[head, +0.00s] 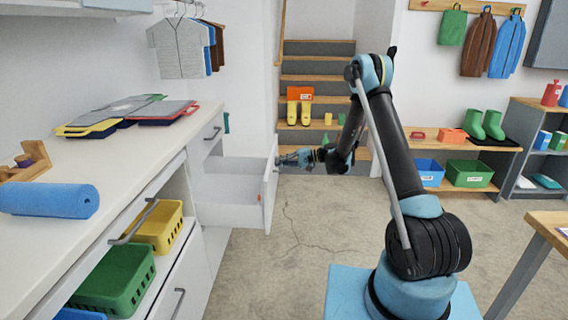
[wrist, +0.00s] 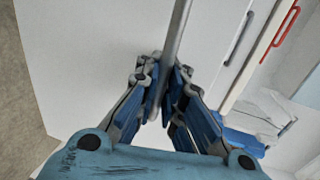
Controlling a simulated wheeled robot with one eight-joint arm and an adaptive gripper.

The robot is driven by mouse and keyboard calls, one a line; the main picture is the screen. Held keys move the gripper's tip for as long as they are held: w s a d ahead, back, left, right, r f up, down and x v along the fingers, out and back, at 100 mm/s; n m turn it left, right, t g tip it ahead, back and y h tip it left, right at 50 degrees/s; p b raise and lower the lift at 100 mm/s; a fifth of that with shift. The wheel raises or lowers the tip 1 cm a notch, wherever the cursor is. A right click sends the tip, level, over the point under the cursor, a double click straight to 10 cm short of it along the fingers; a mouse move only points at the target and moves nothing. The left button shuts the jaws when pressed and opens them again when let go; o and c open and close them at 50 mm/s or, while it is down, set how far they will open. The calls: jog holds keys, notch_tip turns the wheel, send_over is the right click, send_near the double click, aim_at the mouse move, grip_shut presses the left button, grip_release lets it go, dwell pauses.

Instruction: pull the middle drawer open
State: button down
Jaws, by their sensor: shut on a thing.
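The middle drawer (head: 230,212) of the white cabinet at the far end of the counter stands pulled out, with its inside in view and empty as far as I see. Its white front panel (head: 270,190) faces right. My gripper (head: 285,160) is at the outer side of this front. In the wrist view, my gripper (wrist: 165,92) is shut on a grey bar handle (wrist: 181,32), which runs between the blue fingers. The white front also fills much of the wrist view (wrist: 90,60). In the head view the handle is too small to make out.
The white counter (head: 120,165) holds a blue roll (head: 50,200) and folders. Green (head: 115,280) and yellow (head: 158,228) baskets sit below. The floor (head: 300,225) right of the drawer is clear.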

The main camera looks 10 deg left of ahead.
jog(key=shift+w+d, duration=0.3)
jog(key=shift+w, duration=0.05)
jog(key=c, duration=2)
grip_release()
jog(key=shift+s, duration=0.1)
jog(key=v, duration=1.2)
